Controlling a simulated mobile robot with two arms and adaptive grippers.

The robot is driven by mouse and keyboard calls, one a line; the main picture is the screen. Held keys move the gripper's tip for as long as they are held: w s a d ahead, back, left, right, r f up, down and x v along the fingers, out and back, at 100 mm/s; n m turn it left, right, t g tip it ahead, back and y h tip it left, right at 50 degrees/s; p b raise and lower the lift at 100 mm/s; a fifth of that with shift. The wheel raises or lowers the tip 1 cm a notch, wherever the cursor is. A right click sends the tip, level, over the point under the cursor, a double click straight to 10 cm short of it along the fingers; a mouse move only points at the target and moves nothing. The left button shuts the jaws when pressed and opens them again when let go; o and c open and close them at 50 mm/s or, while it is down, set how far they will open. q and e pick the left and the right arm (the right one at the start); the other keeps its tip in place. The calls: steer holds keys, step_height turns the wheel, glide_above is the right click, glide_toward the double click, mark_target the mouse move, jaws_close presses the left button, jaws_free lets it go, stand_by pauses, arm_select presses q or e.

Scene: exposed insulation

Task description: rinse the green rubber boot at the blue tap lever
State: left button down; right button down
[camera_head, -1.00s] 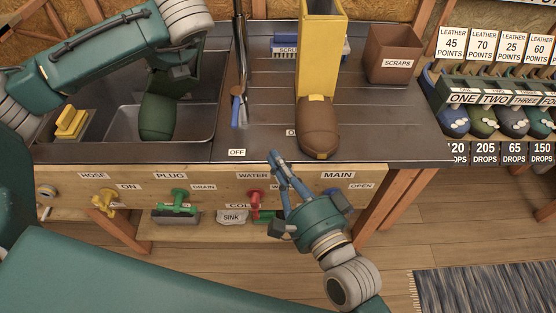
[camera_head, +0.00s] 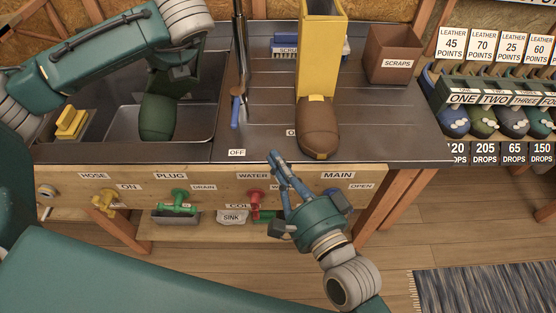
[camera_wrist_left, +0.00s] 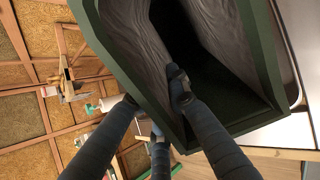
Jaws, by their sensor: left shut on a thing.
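The green rubber boot (camera_head: 157,118) hangs toe down in the left basin of the sink (camera_head: 197,128). Its upper part is hidden behind my left arm in the head view. In the left wrist view, its open top (camera_wrist_left: 255,60) fills the upper right, and my left gripper (camera_wrist_left: 168,100) is shut on its rim, one finger inside the shaft. The blue tap lever (camera_head: 235,112) points down beside the tall dark tap (camera_head: 240,60), right of the basin.
A yellow boot with a brown foot (camera_head: 318,125) stands on the counter (camera_head: 390,130), right of the tap. A yellow sponge-like block (camera_head: 70,122) lies left of the basin. Yellow, green and red handles (camera_head: 256,198) line the front panel.

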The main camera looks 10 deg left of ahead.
arm_select(q)
steer(key=shift+p+v, duration=2.95)
steer(key=shift+p, duration=1.65)
steer(key=shift+d+r+p, duration=0.15)
steer(key=shift+r+p, duration=0.15)
steer(key=shift+p, duration=0.25)
steer(key=shift+f, duration=0.15)
steer(key=shift+s+f, duration=0.1)
steer(key=shift+s, duration=0.05)
